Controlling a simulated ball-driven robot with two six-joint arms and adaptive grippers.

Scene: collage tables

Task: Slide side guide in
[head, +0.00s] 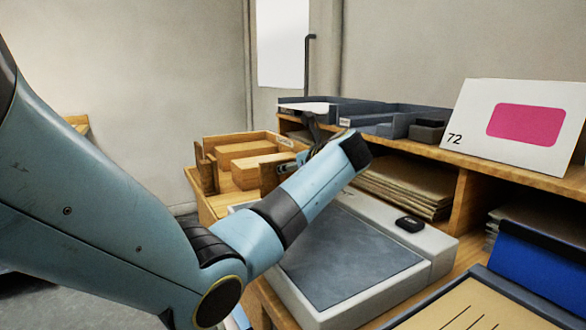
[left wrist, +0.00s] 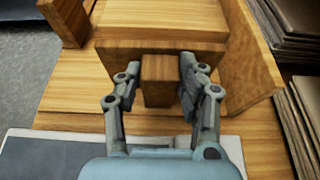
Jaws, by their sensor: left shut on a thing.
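A wooden jogging-type tray (head: 222,140) stands on the far end of the bench in the head view, with wooden blocks inside and upright boards at its near side. In the left wrist view, a small wooden block (left wrist: 158,78), like a knob, stands against a wider wooden piece (left wrist: 160,50); I take this to be the side guide. My left gripper (left wrist: 160,92) has its fingers on both sides of the small block and is shut on it. In the head view my left arm hides most of the left gripper and the held block. My right gripper is not in view.
An upright wooden board (left wrist: 252,50) stands close right of the gripper, another (left wrist: 66,20) at upper left. A grey slab-topped device (head: 345,255) lies in front. A shelf with grey trays (head: 370,110), cardboard stacks (head: 408,185) and a card marked 72 (head: 500,120) borders the right.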

